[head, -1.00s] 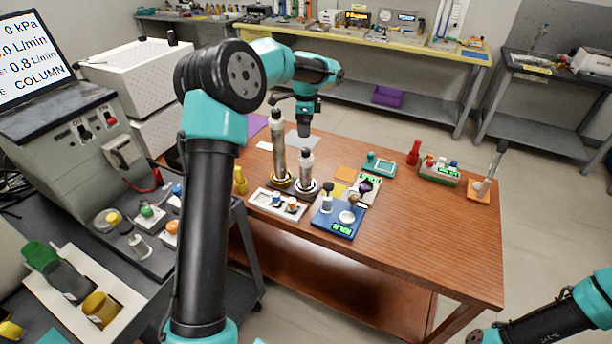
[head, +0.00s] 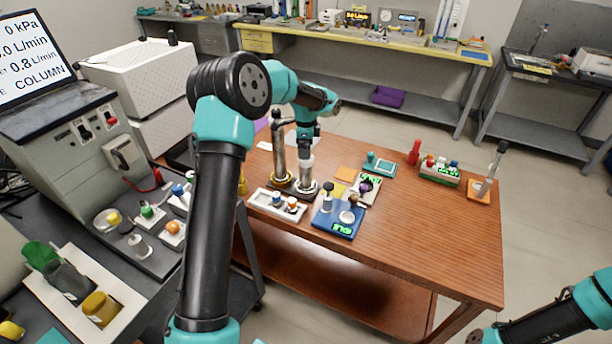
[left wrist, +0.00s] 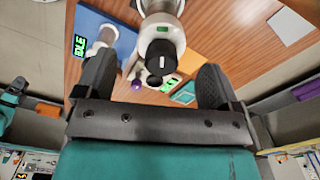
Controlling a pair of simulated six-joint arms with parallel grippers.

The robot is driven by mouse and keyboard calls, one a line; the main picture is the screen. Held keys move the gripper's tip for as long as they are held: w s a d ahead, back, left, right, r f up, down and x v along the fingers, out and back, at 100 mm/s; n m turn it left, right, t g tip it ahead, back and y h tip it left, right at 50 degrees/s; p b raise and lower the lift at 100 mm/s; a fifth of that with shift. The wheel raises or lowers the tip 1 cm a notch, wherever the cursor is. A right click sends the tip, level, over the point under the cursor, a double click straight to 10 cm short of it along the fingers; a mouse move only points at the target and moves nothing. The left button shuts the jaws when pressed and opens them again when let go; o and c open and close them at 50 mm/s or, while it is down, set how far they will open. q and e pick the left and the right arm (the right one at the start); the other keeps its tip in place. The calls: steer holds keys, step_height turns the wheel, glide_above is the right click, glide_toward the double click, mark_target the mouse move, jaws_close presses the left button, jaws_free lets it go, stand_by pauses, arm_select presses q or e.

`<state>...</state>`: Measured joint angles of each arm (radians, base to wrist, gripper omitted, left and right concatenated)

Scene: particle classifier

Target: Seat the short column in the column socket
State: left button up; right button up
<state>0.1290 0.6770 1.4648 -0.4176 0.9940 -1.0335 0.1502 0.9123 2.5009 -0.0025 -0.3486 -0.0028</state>
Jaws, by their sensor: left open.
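The short column (head: 306,172) is a pale grey cylinder standing upright at a light ring-shaped socket (head: 308,188) on a dark base, right of the taller tan column (head: 279,145). I cannot tell how deep it sits in the socket. My left gripper (head: 306,157) is directly above and around its top, partly hiding it. In the left wrist view the short column's black cap (left wrist: 161,62) shows between the open fingers of my left gripper (left wrist: 157,72), with space visible on both sides.
A white tray (head: 262,198) with small knobs and a blue scale (head: 337,226) stand close in front of the columns. A teal-framed item (head: 380,166) and a vial rack (head: 440,174) lie to the right. The table's front right is clear.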

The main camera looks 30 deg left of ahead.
arm_select(q)
glide_above(306, 174)
steer(key=w+a, duration=0.1)
steer(key=w, duration=0.1)
steer(key=shift+a+f, duration=0.1)
steer(key=shift+f, duration=2.3)
steer(key=shift+c, duration=0.3)
jaws_close()
steer(key=shift+r, duration=0.1)
